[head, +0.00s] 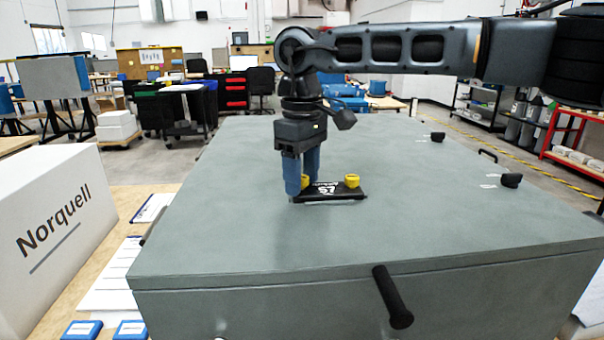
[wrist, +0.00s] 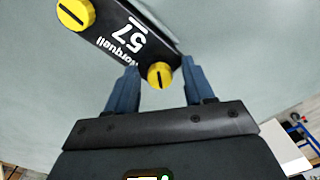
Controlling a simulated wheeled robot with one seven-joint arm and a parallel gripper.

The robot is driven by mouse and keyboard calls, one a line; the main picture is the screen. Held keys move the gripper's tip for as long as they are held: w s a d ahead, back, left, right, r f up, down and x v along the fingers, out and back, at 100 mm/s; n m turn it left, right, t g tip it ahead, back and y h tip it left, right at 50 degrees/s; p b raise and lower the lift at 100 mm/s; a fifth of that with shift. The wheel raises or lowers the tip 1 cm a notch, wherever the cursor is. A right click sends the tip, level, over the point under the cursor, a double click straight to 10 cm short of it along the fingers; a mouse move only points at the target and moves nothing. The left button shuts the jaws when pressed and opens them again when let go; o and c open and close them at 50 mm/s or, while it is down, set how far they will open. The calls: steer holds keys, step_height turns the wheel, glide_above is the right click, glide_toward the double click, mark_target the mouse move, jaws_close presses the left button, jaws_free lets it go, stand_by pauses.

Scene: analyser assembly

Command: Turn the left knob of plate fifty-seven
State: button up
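Plate fifty-seven (head: 330,192) is a black plate on the grey cabinet top, with a yellow knob at each end. In the head view the left knob (head: 305,182) is partly hidden behind my gripper's blue fingers (head: 302,180); the right knob (head: 352,181) is clear. In the wrist view the plate (wrist: 118,35) shows "57" upside down. The left knob (wrist: 160,76), with a dark slot line, sits between my open fingertips (wrist: 160,66), with a gap on each side. The other knob (wrist: 75,14) is at the upper left.
The grey cabinet top (head: 240,230) is mostly clear around the plate. Small black fittings (head: 511,180) stand at its right side, and a black handle (head: 393,297) sticks out in front. A white Norquell box (head: 55,225) stands at the left.

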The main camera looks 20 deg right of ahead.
steer(key=shift+r, duration=0.1)
steer(key=shift+r+b, duration=0.6)
steer(key=shift+r, duration=3.25)
steer(key=shift+a, duration=0.1)
